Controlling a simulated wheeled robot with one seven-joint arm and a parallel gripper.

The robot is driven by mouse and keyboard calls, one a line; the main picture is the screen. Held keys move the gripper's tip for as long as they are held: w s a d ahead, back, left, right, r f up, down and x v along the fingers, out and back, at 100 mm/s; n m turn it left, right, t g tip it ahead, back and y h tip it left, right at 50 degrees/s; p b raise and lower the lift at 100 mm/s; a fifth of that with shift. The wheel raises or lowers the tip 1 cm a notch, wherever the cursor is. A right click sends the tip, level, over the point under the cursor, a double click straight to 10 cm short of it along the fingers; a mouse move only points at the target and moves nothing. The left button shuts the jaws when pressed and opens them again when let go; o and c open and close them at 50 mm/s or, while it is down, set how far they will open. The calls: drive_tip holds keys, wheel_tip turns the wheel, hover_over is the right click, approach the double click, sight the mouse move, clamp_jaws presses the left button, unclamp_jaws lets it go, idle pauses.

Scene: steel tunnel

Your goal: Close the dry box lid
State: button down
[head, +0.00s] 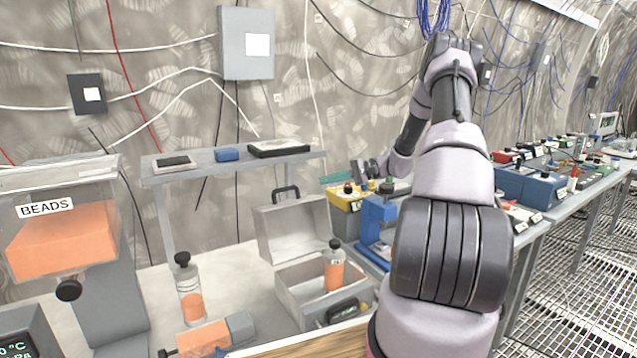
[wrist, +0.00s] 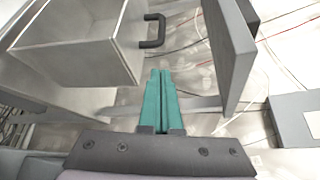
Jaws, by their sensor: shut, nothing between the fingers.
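The dry box (head: 303,296) is a grey metal case on the bench in the head view. Its lid (head: 293,230) stands open and upright at the back, with a dark handle (head: 286,191) on its top edge. A bottle of orange beads (head: 335,268) stands in the box. My gripper (head: 332,179) has teal fingers and is raised just right of the lid's top, empty. In the wrist view the shut fingers (wrist: 160,74) point toward the handle (wrist: 152,32) and look apart from it. The hollow lid (wrist: 85,45) lies to the left there.
A grey shelf (head: 236,167) stands behind the lid; it appears close to the fingers in the wrist view (wrist: 232,50). A yellow device (head: 343,201) and a blue device (head: 377,221) sit right of the box. A bottle (head: 190,290) and a BEADS hopper (head: 62,225) are left.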

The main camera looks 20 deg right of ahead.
sight(303, 197)
drive_tip(key=x, duration=0.8)
drive_tip(key=shift+w+a, duration=0.1)
drive_tip(key=shift+a, duration=0.1)
